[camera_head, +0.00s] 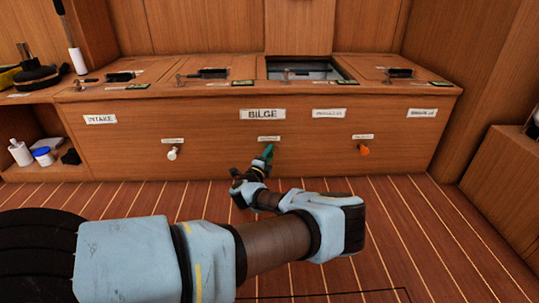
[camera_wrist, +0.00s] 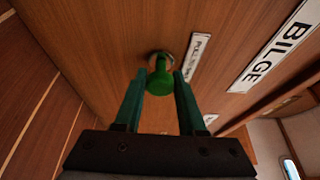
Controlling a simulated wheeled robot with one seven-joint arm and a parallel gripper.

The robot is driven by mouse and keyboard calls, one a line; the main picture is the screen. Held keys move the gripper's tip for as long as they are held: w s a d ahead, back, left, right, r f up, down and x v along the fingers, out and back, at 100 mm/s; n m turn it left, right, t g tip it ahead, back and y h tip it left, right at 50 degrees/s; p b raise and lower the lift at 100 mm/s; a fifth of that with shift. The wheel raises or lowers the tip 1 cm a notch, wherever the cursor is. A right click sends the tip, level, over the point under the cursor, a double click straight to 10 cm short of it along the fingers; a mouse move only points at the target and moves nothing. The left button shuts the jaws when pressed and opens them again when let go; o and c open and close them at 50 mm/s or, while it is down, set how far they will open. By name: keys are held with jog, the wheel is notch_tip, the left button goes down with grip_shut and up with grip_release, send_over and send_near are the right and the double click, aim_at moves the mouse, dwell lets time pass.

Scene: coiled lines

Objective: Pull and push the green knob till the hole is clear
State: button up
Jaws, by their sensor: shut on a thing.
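The green knob (camera_wrist: 159,82) sits on a short green stem that comes out of a round collar in the wooden front panel (camera_head: 215,140). My gripper (camera_wrist: 160,88) has its two teal fingers on either side of the knob and is shut on it. In the head view my gripper (camera_head: 266,153) is at the panel below the BILGE sign (camera_head: 262,114), and the fingers hide most of the knob. A dark open hatch (camera_head: 305,70) shows in the counter top above; what lies inside is too small to tell.
A white knob (camera_head: 172,153) is to the left on the same panel and an orange knob (camera_head: 364,149) to the right. Closed hatches with black handles line the counter top. Bottles (camera_head: 20,152) stand on a low shelf at left. The striped floor is clear.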

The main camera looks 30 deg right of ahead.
grip_shut()
dwell(0.6)
jog(key=shift+s+a, duration=0.1)
jog(key=shift+s, duration=0.1)
jog(key=s+p, duration=0.1)
jog(key=s+a+p, duration=0.1)
jog(key=s, duration=0.1)
jog(key=s+a+p, duration=0.1)
jog(key=shift+s, duration=0.25)
jog(key=o, duration=1)
grip_release()
